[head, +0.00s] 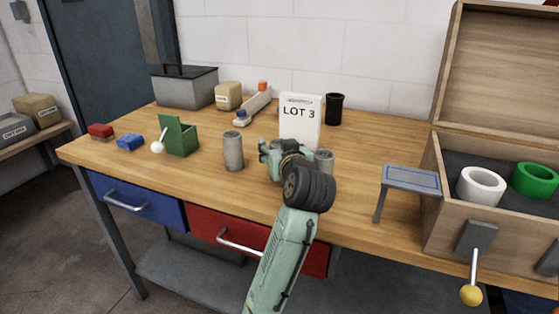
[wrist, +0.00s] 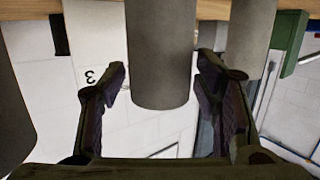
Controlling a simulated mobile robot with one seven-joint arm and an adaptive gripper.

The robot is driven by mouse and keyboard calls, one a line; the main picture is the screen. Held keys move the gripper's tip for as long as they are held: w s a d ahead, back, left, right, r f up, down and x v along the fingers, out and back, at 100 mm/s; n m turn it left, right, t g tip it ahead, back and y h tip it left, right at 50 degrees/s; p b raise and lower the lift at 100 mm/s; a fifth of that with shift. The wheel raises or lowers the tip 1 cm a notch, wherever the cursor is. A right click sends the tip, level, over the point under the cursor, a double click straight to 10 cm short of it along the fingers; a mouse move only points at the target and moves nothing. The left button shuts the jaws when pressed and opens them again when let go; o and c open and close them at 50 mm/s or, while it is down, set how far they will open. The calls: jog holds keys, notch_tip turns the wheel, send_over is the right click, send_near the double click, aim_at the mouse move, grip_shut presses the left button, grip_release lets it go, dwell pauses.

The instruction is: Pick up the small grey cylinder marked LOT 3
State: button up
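A white sign (head: 300,132) reading LOT 3 stands at the back of the wooden bench. It shows upside down in the wrist view (wrist: 95,45). I see no marking on the grey cylinders. One grey cylinder (head: 233,152) stands left of my gripper, another (head: 326,158) to its right, partly hidden by my arm. My gripper (head: 264,153) is open. In the inverted wrist view, a middle grey cylinder (wrist: 160,50) lies between the open fingertips (wrist: 163,72), with gaps on both sides. My gripper hides it in the head view.
The neighbouring cylinders flank my gripper closely in the wrist view. A green open box (head: 183,139) stands left, a black cup (head: 334,109) behind. A small grey stand (head: 411,179) and a wooden chest (head: 470,215) are at right.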

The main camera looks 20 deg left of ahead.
grip_shut()
dwell(0.5)
jog(key=shift+r, duration=0.15)
